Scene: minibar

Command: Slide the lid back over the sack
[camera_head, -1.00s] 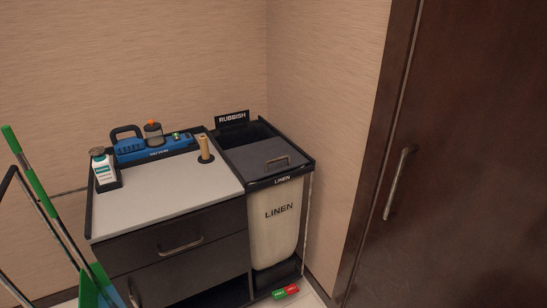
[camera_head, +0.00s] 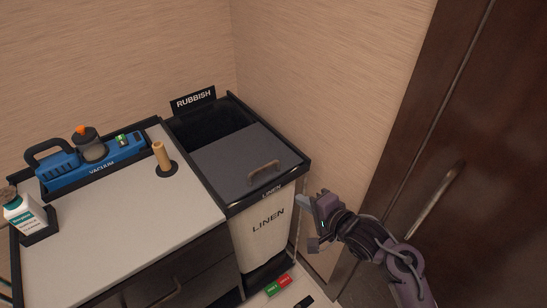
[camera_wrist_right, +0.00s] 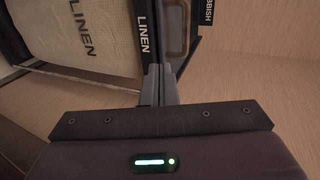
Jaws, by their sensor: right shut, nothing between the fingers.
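The dark grey lid (camera_head: 238,158) lies flat over the front part of the sack frame in the head view, with a bar handle (camera_head: 264,171) near its front edge. Behind it, an opening (camera_head: 212,119) shows dark inside. The cream sack marked LINEN (camera_head: 263,236) hangs below. My right gripper (camera_head: 309,219) is shut and empty, to the right of the sack and a little in front of the frame's front corner. In the right wrist view its fingers (camera_wrist_right: 159,84) point towards the LINEN rim and the lid. My left gripper is not in view.
A RUBBISH sign (camera_head: 193,99) stands behind the opening. The cart top (camera_head: 120,226) to the left holds a blue vacuum (camera_head: 92,164), a wooden peg (camera_head: 161,156) and a white bottle (camera_head: 23,214). A dark door (camera_head: 440,130) with a handle (camera_head: 437,199) is at right.

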